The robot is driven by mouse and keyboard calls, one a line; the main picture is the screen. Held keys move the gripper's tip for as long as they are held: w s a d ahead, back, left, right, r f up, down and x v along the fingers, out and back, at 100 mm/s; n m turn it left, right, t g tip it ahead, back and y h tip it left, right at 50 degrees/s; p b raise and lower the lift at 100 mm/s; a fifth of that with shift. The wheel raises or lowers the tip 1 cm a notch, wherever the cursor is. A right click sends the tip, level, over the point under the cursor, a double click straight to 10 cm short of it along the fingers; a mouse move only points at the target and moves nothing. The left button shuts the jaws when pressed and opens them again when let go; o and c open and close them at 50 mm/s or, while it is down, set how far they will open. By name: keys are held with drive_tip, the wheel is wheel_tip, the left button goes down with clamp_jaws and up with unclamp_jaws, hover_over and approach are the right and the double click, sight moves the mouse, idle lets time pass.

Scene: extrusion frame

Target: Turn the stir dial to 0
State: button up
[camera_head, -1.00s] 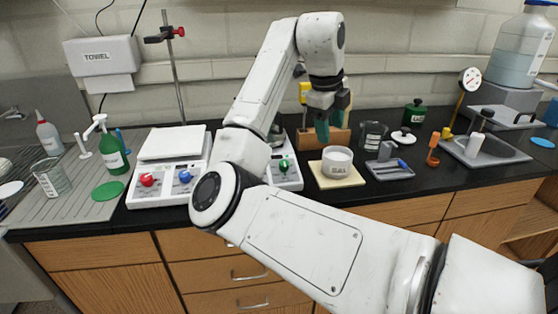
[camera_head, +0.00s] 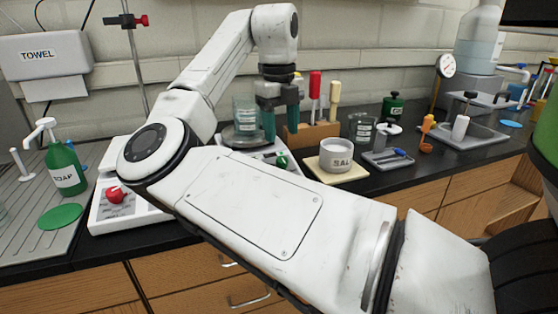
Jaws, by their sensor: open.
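A green dial (camera_head: 281,161) shows on the front of a white plate device (camera_head: 262,154), which is mostly hidden behind my arm. A red dial (camera_head: 115,195) is on the white device (camera_head: 103,217) to the left, also partly covered by my arm. I cannot read any dial labels, so I cannot tell which dial is the stir dial or its setting. My gripper (camera_head: 281,134) is open and points down, its two dark teal fingers apart with nothing seen between them. In the picture its fingertips are just above the green dial; the depth gap is unclear.
A glass beaker (camera_head: 245,112) stands on the plate beside my gripper. A wooden tool block (camera_head: 315,136) is close on the right, with a white tub (camera_head: 336,153) on a pale board. A green soap bottle (camera_head: 66,168) stands far left. The cabinet fronts are below.

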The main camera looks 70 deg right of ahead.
sight(283, 159)
wheel_tip(283, 159, down, 8)
drive_tip(key=shift+s+d, duration=0.15)
drive_tip(key=shift+c, duration=0.4)
clamp_jaws()
drive_tip(key=shift+r, duration=0.15)
